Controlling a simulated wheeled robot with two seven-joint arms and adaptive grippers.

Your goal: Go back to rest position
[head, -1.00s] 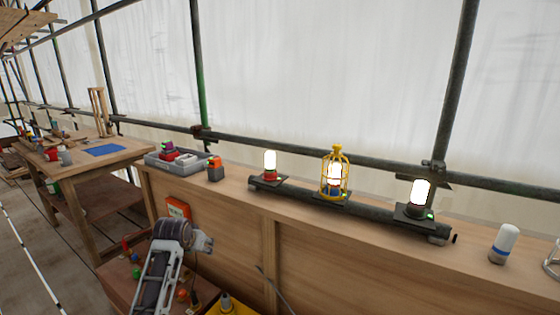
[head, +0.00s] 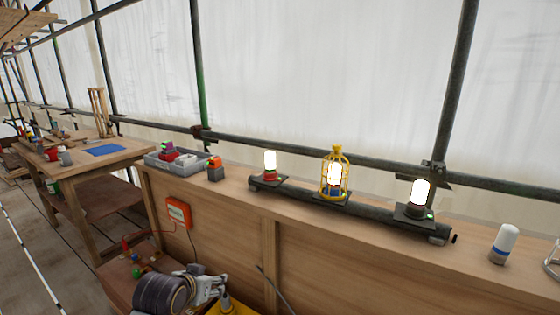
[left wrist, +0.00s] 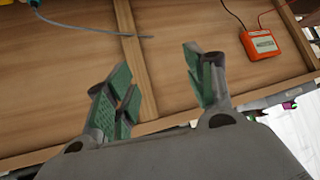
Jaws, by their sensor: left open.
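My left gripper (head: 212,285) is low at the bottom of the head view, in front of the wooden panel below the ledge. In the left wrist view its green-padded fingers (left wrist: 160,85) are spread apart with nothing between them. The wooden panel (left wrist: 70,75) lies beyond the fingers. My right gripper is not in view.
The ledge (head: 228,187) holds three lit lamps on a dark pipe (head: 325,205); a yellow cage (head: 337,172) surrounds the middle one. A grey tray (head: 180,160) and a white cylinder (head: 504,243) stand there too. An orange box (head: 179,212) hangs on the panel.

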